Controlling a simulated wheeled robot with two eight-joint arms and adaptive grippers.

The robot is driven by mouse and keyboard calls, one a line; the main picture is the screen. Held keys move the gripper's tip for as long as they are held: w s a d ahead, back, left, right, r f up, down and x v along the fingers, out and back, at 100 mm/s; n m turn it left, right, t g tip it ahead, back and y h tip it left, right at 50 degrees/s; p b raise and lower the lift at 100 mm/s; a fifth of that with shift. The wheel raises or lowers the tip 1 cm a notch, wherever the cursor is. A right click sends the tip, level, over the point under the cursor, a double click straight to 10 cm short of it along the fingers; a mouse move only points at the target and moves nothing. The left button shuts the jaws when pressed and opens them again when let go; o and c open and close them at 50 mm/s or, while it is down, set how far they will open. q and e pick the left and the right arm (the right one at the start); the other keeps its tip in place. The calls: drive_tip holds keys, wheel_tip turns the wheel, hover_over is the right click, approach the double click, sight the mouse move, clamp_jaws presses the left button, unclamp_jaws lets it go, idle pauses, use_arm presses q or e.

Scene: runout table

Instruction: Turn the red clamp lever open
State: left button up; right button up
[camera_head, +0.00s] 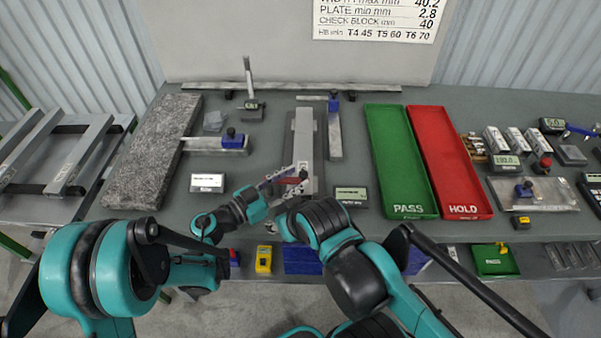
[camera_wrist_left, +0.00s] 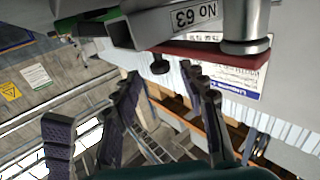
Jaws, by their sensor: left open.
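The red clamp lever (camera_head: 290,181) shows small in the head view, at the near end of a pale metal bar (camera_head: 304,135). In the left wrist view the red lever (camera_wrist_left: 215,54) lies across the upper part, beside a round metal post (camera_wrist_left: 245,25). A dark knob (camera_wrist_left: 160,66) hangs near its left end. A metal tube end marked "No 63" (camera_wrist_left: 160,25) is just above it. My left gripper (camera_head: 278,184) is open, close to the lever. Its purple-padded fingers (camera_wrist_left: 155,95) point toward the knob, with nothing between them.
A granite block (camera_head: 155,150) lies at the left. A green PASS tray (camera_head: 400,160) and a red HOLD tray (camera_head: 447,160) lie to the right. A gauge stand (camera_head: 250,100) stands behind.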

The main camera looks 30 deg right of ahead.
sight(300, 176)
use_arm(q)
drive_tip(key=shift+w+d, duration=0.15)
drive_tip(key=shift+d, duration=0.8)
drive_tip(key=shift+w+d, duration=0.1)
drive_tip(key=shift+d, duration=0.85)
clamp_jaws()
